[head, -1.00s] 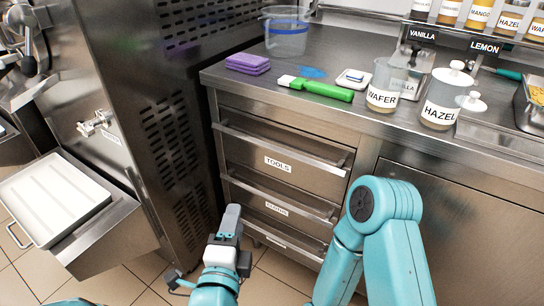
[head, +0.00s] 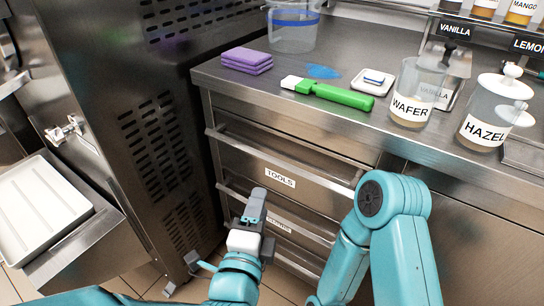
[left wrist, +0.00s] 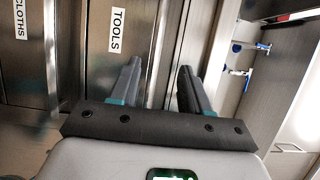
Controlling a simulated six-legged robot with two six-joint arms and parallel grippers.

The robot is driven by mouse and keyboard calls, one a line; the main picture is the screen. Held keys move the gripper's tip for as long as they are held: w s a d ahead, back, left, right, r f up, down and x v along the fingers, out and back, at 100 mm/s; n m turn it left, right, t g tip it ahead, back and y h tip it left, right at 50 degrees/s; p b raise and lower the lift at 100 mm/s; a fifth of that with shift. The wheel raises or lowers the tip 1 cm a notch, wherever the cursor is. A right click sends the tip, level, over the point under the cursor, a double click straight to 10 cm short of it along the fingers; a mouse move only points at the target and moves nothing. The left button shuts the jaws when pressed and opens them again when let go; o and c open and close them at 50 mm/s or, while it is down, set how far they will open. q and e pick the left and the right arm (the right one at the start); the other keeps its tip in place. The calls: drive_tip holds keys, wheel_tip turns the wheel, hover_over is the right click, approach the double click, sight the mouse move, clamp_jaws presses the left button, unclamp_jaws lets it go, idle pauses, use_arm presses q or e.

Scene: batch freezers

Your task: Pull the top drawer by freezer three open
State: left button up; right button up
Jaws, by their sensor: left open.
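The top drawer (head: 318,188), labelled TOOLS, sits under the steel counter and looks shut. Its long bar handle (head: 285,157) runs across the front above the label. My left gripper (head: 259,196) is in front of the drawers, below and left of the label in the head view. In the left wrist view, the open, empty fingers (left wrist: 160,75) point toward the drawer front, with the TOOLS label (left wrist: 117,31) to their left. The handle (left wrist: 157,35) appears between the finger directions, apart from them. My right gripper is out of view.
Lower drawers, one labelled CLOTHS (left wrist: 22,20), sit beneath. A freezer (head: 115,120) with a vented side stands at left, with a white tray (head: 40,212) before it.

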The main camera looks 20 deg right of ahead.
sight(271, 162)
use_arm(q)
drive_tip(key=b+x, duration=0.1)
drive_tip(key=x, duration=1.3)
drive_tip(key=shift+w+b, duration=0.2)
drive_tip(key=shift+b, duration=0.2)
drive_tip(key=shift+c, duration=0.3)
clamp_jaws()
